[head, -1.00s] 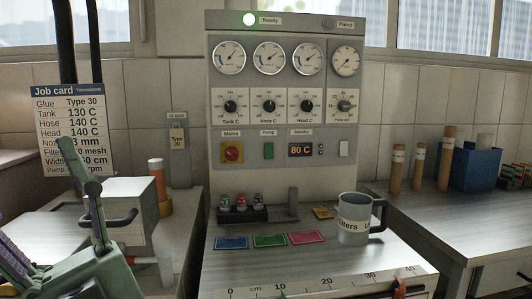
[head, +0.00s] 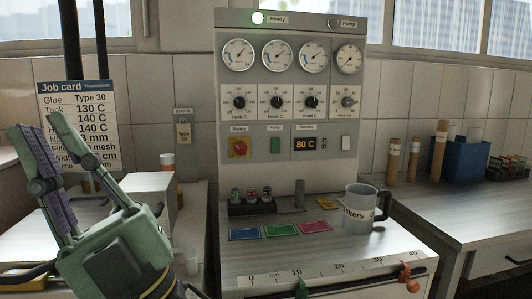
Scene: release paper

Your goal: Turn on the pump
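The control panel (head: 290,195) stands upright at the centre of the head view. Its green Pump switch (head: 275,146) sits between the red Mains knob (head: 239,148) on a yellow plate and the display reading 80 C (head: 304,144). The Pump lamp (head: 332,23) at the top right looks grey and unlit.
A job card (head: 78,125) hangs on the wall behind my gripper. A grey mug (head: 358,210), small bottles (head: 251,195) and coloured cards (head: 281,230) stand or lie on the ledge below the panel. A blue bin (head: 470,165) and cardboard tubes (head: 394,158) stand on the right bench.

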